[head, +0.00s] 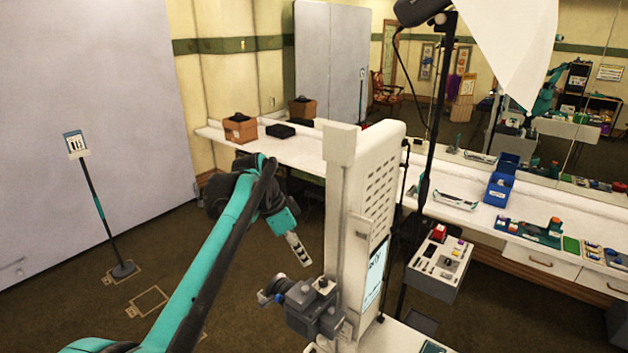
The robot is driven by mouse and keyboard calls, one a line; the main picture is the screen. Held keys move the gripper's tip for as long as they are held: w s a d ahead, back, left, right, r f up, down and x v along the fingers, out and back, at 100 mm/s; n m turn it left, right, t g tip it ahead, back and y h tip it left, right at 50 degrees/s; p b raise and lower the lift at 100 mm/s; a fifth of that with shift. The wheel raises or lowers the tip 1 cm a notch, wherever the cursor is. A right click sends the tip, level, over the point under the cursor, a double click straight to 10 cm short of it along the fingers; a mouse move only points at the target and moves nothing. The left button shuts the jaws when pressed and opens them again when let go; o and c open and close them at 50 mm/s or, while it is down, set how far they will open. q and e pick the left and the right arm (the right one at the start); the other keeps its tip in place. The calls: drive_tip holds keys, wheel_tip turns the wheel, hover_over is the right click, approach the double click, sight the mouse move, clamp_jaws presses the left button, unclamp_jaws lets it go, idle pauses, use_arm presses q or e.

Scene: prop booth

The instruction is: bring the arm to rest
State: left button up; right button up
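My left arm (215,250) reaches in from the bottom left, teal and black, bent at a raised dark joint. Its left gripper (299,250) hangs down and to the right from the teal wrist, a narrow pale piece with dark slots. It is seen edge-on, so I cannot tell whether the fingers are apart or together. Nothing held shows at its tip. It is in front of the brown floor, left of the tall white machine (362,170) in the picture. My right gripper is not in view.
A grey camera-like unit (305,305) sticks out from the white machine below the gripper. A sign on a pole (97,200) stands at left. A long white counter (300,152) bears a brown box (240,130) and blue bin (500,187). Brown floor (235,290) at left is mostly open.

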use_arm(q)
drive_tip(key=s+a+f+n+t+y+b, duration=0.1)
drive_tip(key=s+a+f+n+t+b, duration=0.1)
drive_tip(key=s+a+f+n+b, duration=0.2)
drive_tip(key=s+a+f+n+t+y+b, duration=0.1)
drive_tip(key=s+a+f+n+b, duration=0.3)
drive_tip(key=s+f+b, duration=0.7)
drive_tip(key=s+a+f+n+t+y+b, duration=0.2)
drive_tip(key=s+f+b, duration=0.6)
drive_tip(key=f, duration=1.4)
drive_tip(key=s+a+n, duration=0.2)
drive_tip(key=s+n, duration=0.1)
drive_tip(key=shift+s+a+t, duration=0.3)
drive_tip(key=shift+s+a, duration=0.1)
